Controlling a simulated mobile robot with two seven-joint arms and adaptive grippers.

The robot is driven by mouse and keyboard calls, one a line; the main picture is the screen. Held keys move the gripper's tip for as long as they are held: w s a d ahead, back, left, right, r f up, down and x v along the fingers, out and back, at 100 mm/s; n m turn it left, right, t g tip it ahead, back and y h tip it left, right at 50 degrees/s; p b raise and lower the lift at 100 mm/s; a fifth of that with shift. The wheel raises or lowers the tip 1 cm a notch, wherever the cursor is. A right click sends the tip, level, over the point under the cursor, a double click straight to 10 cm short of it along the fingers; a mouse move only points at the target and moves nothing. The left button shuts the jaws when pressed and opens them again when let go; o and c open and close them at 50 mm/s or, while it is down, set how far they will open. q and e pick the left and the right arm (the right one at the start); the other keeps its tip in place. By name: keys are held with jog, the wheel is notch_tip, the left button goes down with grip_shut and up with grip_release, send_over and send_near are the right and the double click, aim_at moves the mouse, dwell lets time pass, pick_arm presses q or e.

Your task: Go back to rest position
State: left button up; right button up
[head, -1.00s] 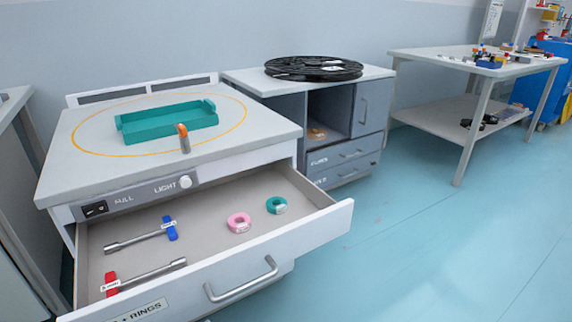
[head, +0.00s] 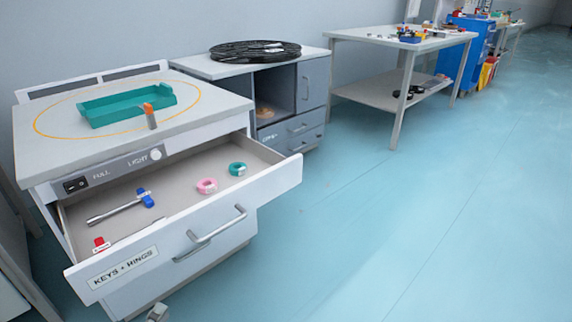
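A small grey part at the bottom edge of the head view, below the open drawer, looks like the tip of my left gripper (head: 158,313). Too little of it shows to tell whether it is open or shut, or whether it holds anything. It appears apart from the drawer front (head: 180,240). My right gripper is not in view.
A teal tray (head: 128,106) sits on the worktop above. The floor (head: 400,220) to the right is clear.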

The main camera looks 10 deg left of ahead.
pick_arm(q)
jog(key=w+a+f+n+g+y+p, duration=0.4)
jog(key=f+n+g+y, duration=0.3)
jog(key=n, duration=0.7)
jog(key=s+d+f+n+g, duration=0.2)
jog(key=s+n+g, duration=0.2)
jog(key=s, duration=0.1)
jog(key=s+d+f+n+g+h+p, duration=0.1)
jog(key=s+d+f+n+g, duration=0.2)
jog(key=s+n+g, duration=0.1)
jog(key=shift+s+f+g+h, duration=0.3)
jog(key=shift+s+f+g, duration=0.05)
jog(key=shift+s+g, duration=0.15)
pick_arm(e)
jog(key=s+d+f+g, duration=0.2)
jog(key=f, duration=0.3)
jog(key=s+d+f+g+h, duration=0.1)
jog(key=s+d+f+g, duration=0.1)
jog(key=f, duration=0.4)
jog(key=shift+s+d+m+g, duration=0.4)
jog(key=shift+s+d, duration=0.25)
